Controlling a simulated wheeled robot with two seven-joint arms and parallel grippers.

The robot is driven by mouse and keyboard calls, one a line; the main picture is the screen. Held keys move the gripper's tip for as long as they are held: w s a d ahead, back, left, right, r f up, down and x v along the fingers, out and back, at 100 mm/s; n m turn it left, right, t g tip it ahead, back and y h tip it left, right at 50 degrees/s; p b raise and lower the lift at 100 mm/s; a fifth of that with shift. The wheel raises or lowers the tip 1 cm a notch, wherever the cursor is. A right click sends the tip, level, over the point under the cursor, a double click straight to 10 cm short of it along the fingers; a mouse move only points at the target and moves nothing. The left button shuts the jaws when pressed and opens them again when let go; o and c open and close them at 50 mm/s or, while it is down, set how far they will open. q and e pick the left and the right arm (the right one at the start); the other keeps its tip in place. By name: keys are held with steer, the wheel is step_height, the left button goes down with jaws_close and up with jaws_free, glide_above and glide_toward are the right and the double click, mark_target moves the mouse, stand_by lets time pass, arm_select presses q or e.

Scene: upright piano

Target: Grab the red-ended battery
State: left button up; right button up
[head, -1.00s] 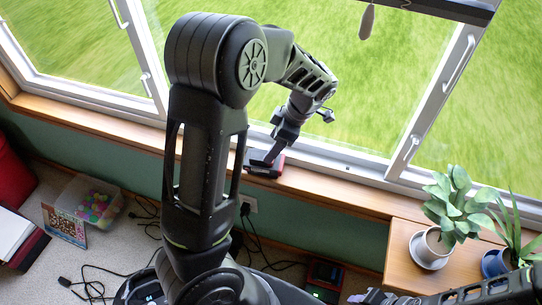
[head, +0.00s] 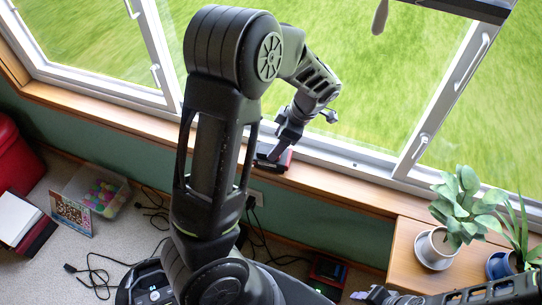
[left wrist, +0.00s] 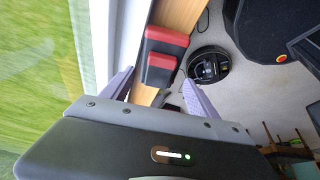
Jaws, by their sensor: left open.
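A black battery with a red end (left wrist: 158,72) lies on the wooden window sill. In the left wrist view it sits between and just past my open fingers, with a second black piece with a red band (left wrist: 166,37) right behind it. In the head view the dark red-edged battery (head: 284,161) is partly covered by my left gripper (head: 273,153). My left gripper also shows in the left wrist view (left wrist: 158,76), open, with nothing held. My right gripper (head: 368,294) is at the lower edge of the head view, only partly visible.
The window frame (head: 350,160) runs close behind the sill. A potted plant (head: 440,245) stands on the wooden ledge at right. A red-and-black device (head: 327,270) and cables lie on the floor. A clear bin (head: 98,190) stands at left. A round black robot (left wrist: 207,66) is on the floor.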

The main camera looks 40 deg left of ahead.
arm_select(q)
steer(key=x, duration=0.5)
steer(key=shift+a, duration=0.1)
steer(key=shift+c, duration=0.6)
jaws_close()
stand_by(0.4)
steer(key=shift+r, duration=0.1)
step_height(320, 180, up, 10)
steer(key=shift+f+p, duration=0.1)
steer(key=shift+p, duration=0.2)
stand_by(0.6)
